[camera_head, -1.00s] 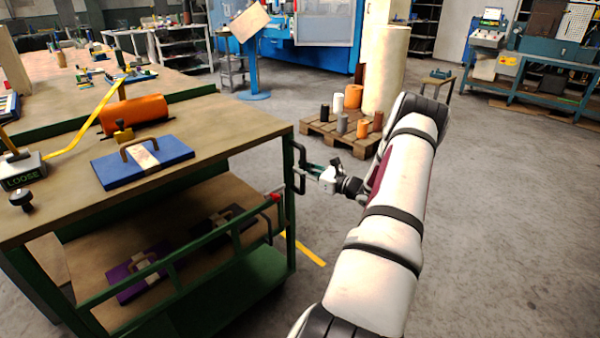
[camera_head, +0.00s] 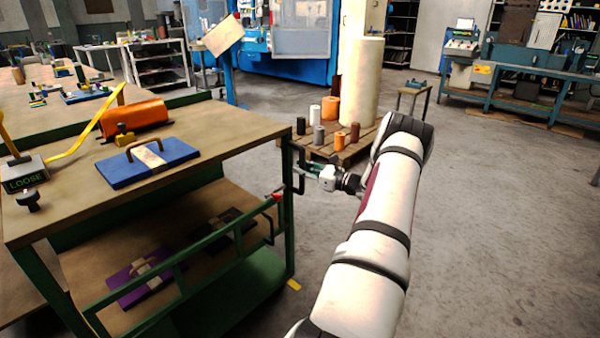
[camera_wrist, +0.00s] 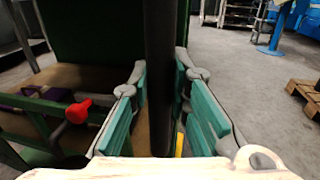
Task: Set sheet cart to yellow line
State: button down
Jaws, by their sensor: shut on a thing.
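The sheet cart (camera_head: 190,187) has a green frame, a wooden top and a lower shelf, and fills the left of the head view. My gripper (camera_head: 309,171) is at the cart's right end, shut on its dark upright handle (camera_head: 297,160). In the wrist view the handle (camera_wrist: 160,80) stands between the teal finger pads of my gripper (camera_wrist: 160,105). A short end of the yellow line (camera_head: 294,285) shows on the floor by the cart's near right corner; the cart hides the rest. A yellow strip also shows low in the wrist view (camera_wrist: 179,145).
A blue die (camera_head: 150,162), an orange roll (camera_head: 135,117) and a block marked LOOSE (camera_head: 24,172) are on the cart top. A purple die (camera_head: 138,278) lies on the shelf. A pallet (camera_head: 352,152) with rolls stands beyond my gripper. Floor at right is clear.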

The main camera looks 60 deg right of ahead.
dwell(0.3)
jog(key=c, duration=1.5)
grip_release()
jog(key=s, duration=1.2)
jog(key=shift+a, duration=0.2)
